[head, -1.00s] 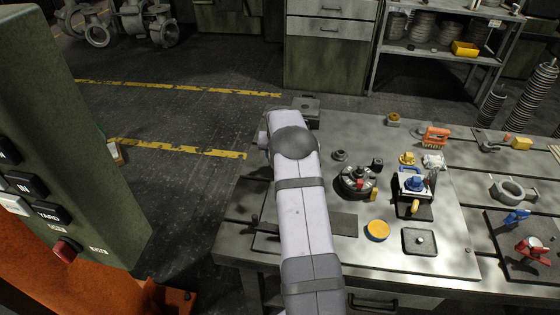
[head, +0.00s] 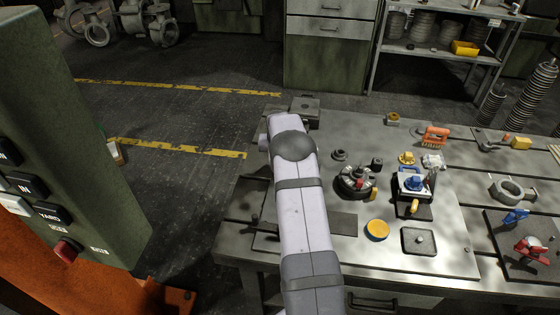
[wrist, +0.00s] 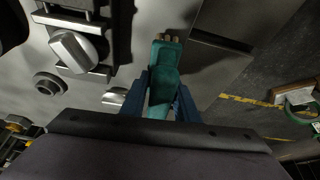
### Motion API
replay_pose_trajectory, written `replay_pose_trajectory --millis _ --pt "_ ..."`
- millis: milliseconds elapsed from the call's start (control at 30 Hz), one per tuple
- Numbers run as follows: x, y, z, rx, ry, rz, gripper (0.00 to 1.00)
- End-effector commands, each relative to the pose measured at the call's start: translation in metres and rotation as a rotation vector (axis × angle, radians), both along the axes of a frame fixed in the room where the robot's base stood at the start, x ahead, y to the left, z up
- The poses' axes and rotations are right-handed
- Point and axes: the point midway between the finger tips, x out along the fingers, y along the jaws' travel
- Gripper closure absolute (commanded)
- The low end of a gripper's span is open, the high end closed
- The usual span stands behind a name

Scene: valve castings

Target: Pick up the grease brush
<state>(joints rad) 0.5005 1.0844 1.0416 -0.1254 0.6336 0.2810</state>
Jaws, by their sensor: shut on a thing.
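In the wrist view my gripper (wrist: 163,82) has its two blue fingers on either side of a teal-green thing, which I take to be the grease brush (wrist: 162,62). The gripper is shut on it. Its long teal body runs away from the palm, with small tan-brown parts at its far end. Whether it touches the bench below cannot be told. In the head view my arm covers both the gripper and the held thing.
On the bench (head: 340,258) stand a dark round fixture (head: 352,181), a yellow-topped tin (head: 377,229), a square tray (head: 419,252) and a blue-topped fixture (head: 408,192). An orange bristled brush (head: 435,135) lies farther back. A green control cabinet (head: 75,110) stands left.

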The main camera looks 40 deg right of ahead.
Motion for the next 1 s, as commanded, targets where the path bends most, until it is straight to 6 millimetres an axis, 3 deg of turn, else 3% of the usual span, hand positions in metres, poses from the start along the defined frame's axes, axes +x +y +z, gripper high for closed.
replay_pose_trajectory --millis 167,633,1000 --pt "0.001 -0.001 0.013 -0.002 -0.004 0.0 0.98" --pt "0.001 0.0 0.086 -0.002 -0.004 0.0 0.98" --pt "0.0 0.0 0.1 -0.001 -0.002 0.0 0.98"
